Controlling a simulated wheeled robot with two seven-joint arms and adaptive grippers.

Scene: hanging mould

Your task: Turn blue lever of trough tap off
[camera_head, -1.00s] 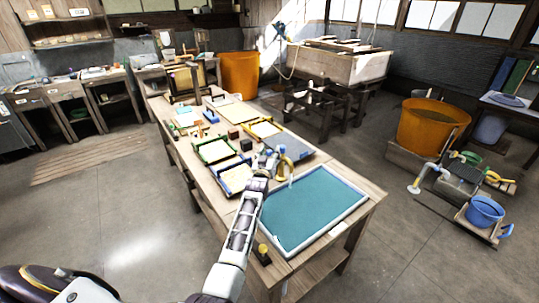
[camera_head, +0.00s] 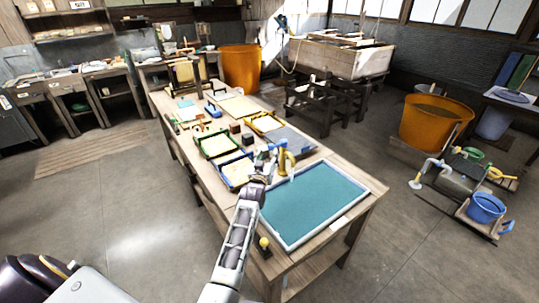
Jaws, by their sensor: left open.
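A blue lever-like part (camera_head: 281,21), which looks like the trough tap's lever, is high at the back wall, left of the wooden trough (camera_head: 345,62). A pale hose (camera_head: 291,58) hangs below it. It is too small to tell which way the lever points. My left gripper (camera_head: 268,157) is open over the near worktable, beside a yellow-handled object and the corner of a teal-filled tray. It is far from the lever. My right gripper is not in view.
The long worktable (camera_head: 345,222) carries the teal-filled tray (camera_head: 281,246), several framed moulds and small tools. An orange tub (camera_head: 240,70) stands left of the trough. Another orange tub (camera_head: 430,125) and a blue bucket (camera_head: 486,208) are at right. Floor is clear at left.

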